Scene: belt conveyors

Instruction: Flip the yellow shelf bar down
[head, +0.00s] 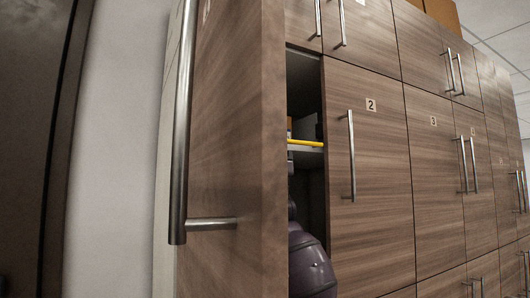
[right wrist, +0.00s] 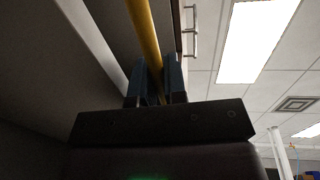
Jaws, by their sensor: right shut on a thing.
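The yellow shelf bar (head: 305,143) shows in the head view as a short stretch along the front edge of a grey shelf inside the open cabinet. In the right wrist view the yellow bar (right wrist: 144,32) runs down between the two blue-grey fingers of my right gripper (right wrist: 154,82), which is shut on it. In the head view the right gripper is hidden, and only part of my purple arm (head: 309,264) shows below the shelf. My left gripper is in neither view.
An open wood-grain door (head: 233,120) with a long metal handle (head: 180,130) fills the left-centre of the head view, close to me. The closed door numbered 2 (head: 368,190) bounds the narrow opening on the right. Boxes stand on the shelf behind the bar.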

